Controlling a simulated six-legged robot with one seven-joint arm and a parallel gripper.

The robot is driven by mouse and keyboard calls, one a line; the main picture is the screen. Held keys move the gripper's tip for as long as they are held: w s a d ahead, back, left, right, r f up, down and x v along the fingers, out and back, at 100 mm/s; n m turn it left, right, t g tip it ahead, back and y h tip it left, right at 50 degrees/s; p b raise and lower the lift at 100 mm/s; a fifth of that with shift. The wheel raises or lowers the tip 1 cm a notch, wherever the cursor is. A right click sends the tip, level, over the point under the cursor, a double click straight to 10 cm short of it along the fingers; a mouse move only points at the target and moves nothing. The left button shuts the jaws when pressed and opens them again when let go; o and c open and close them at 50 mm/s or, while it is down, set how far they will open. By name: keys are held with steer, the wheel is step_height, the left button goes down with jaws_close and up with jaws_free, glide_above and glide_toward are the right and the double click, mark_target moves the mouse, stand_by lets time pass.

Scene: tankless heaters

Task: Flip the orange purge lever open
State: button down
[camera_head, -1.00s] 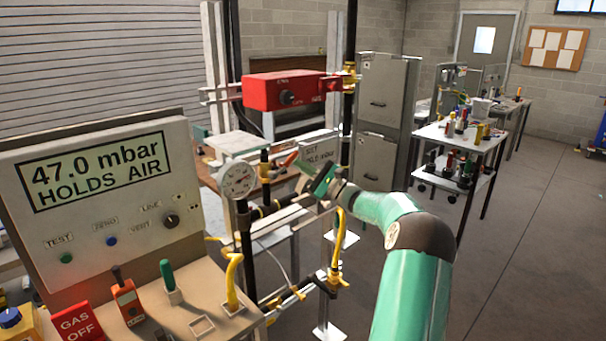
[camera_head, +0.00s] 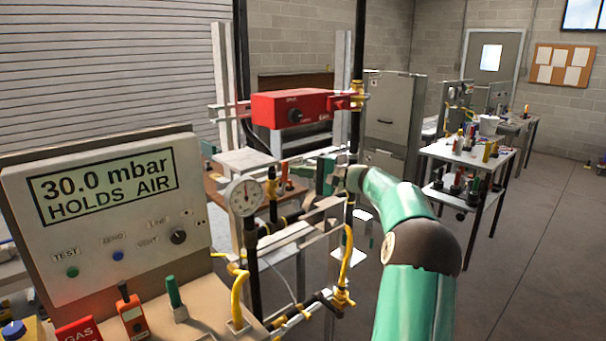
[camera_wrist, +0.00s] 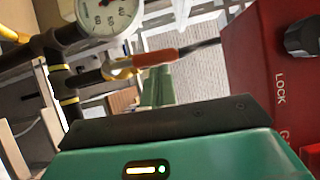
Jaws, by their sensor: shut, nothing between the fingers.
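The orange purge lever (camera_wrist: 157,58) shows in the wrist view on a brass valve (camera_wrist: 120,69) of the dark pipe. It runs rightward from the valve and ends in a dark tip. In the head view only a small orange part (camera_head: 289,185) shows beside the pipework, left of my gripper. My gripper (camera_head: 324,174) is shut and empty. In the wrist view its green fingers (camera_wrist: 158,88) lie close below the lever; I cannot tell whether they touch it. The dial gauge (camera_head: 244,196) is left of the valve in the head view. The display panel (camera_head: 105,190) reads 30.0 mbar, HOLDS AIR.
A red box (camera_head: 292,108) is mounted above the valve; it fills the right of the wrist view (camera_wrist: 265,70). A dark upright pipe (camera_head: 352,210) and yellow hose (camera_head: 345,255) stand near my arm. The floor (camera_head: 540,260) at the right is clear.

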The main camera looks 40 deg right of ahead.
steer(key=shift+a+r+n, duration=0.15)
steer(key=shift+a+n, duration=0.2)
steer(key=shift+n, duration=0.05)
steer(key=shift+a, duration=0.1)
stand_by(0.3)
